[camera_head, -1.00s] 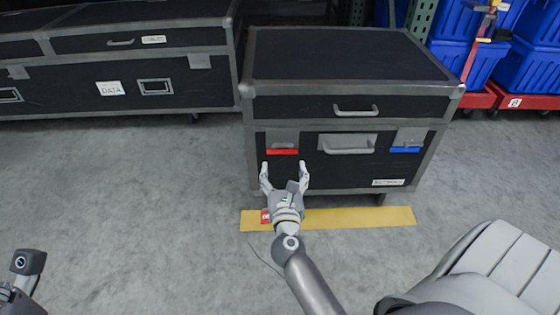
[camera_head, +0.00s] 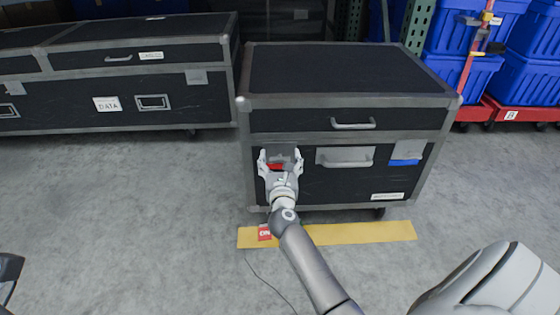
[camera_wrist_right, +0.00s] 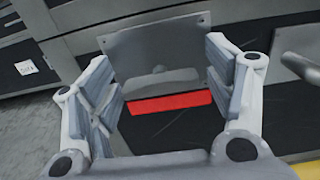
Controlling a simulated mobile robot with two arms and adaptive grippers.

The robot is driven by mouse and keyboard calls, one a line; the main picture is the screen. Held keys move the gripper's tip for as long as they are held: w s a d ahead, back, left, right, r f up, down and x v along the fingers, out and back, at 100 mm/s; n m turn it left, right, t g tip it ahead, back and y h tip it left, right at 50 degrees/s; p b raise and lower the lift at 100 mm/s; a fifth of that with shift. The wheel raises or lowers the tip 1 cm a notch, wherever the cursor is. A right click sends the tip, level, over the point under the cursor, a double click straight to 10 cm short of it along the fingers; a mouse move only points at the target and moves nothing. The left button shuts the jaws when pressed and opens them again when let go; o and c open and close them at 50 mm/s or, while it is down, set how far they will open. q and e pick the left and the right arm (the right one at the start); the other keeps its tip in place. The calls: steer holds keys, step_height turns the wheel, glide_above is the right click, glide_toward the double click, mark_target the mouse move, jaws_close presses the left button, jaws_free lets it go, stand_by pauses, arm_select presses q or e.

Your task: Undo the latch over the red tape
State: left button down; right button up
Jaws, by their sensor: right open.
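The red tape (camera_head: 277,167) is on the front of the black case (camera_head: 345,70), below the left grey latch (camera_head: 282,153). In the right wrist view the latch plate (camera_wrist_right: 155,55) stands above the red tape (camera_wrist_right: 171,103). My right gripper (camera_head: 281,158) is open, with one finger on each side of the latch and tape. In the wrist view its fingers (camera_wrist_right: 165,90) flank the plate's lower part; I cannot tell whether they touch it. The gripper partly hides the latch in the head view. My left gripper is not clearly visible.
A second latch with blue tape (camera_head: 404,162) is on the case's right, and a handle (camera_head: 345,158) lies between. A yellow floor strip (camera_head: 350,233) runs in front. Another black case (camera_head: 75,110) stands left; blue bins (camera_head: 530,75) stand right.

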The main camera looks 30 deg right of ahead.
steer(key=c, duration=1)
steer(key=shift+c, duration=0.2)
